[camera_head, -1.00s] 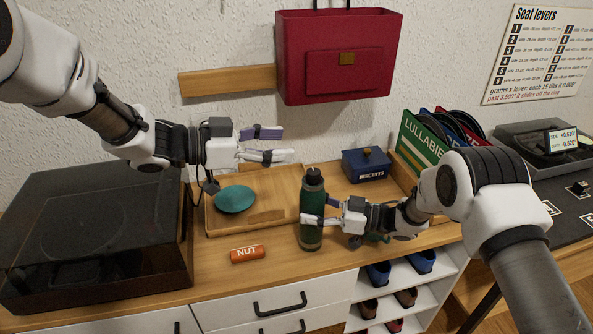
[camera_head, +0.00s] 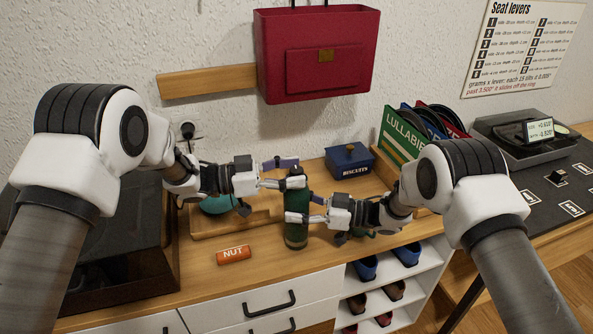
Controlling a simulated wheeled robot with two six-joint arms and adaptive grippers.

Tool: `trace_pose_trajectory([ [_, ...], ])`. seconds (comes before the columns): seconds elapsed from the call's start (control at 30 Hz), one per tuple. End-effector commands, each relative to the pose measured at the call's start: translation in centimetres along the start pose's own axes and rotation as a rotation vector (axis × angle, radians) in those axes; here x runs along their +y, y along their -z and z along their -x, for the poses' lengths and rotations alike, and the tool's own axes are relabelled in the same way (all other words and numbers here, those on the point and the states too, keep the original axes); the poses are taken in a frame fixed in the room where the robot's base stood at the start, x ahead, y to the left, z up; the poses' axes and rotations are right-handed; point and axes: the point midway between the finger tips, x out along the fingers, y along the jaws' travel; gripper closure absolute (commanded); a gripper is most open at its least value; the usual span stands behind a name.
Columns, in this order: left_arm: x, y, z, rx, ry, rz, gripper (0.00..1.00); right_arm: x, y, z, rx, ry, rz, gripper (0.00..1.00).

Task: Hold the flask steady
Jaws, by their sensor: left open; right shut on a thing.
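The green flask (camera_head: 296,211) with a dark cap stands upright on the wooden sideboard, near its front edge. My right gripper (camera_head: 299,207) comes from the right and is shut on the flask's body. My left gripper (camera_head: 291,174) is open and higher up, at the level of the flask's cap. One of its fingers reaches close to the cap and the other is behind it. I cannot tell whether the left fingers touch the cap.
An orange NUT bar (camera_head: 233,255) lies left of the flask. A wooden tray (camera_head: 215,233) with a teal round thing (camera_head: 219,204) is behind. A blue biscuits box (camera_head: 349,161) and a LULLABIES record rack (camera_head: 404,137) stand right. A dark-lidded turntable (camera_head: 120,245) is at left.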

Motion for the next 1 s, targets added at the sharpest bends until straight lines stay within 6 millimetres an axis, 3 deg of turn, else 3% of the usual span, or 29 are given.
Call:
trace_pose_trajectory([
  [0.13,0.03,-0.01,-1.14,0.0,0.0,0.0,0.42,0.04,-0.01,0.02,0.0,-0.001,0.001,1.0],
  [0.33,0.0,0.01,-1.19,0.0,0.001,0.0,0.42,0.04,0.0,0.02,0.0,-0.001,0.001,1.0],
  [0.37,0.0,0.01,-1.19,0.0,0.001,0.0,0.45,0.04,0.0,0.02,0.0,-0.001,0.001,1.0],
  [0.5,-0.01,0.01,-1.17,0.0,0.001,0.0,0.95,0.04,0.01,0.01,0.0,-0.001,0.001,1.0],
  [0.53,-0.01,0.02,-1.17,0.0,0.001,0.0,1.0,0.04,0.01,0.01,0.0,-0.001,0.001,1.0],
  [1.0,0.04,0.12,-1.27,0.002,0.076,0.001,1.0,0.0,0.02,-0.03,0.0,0.0,0.001,1.0],
])
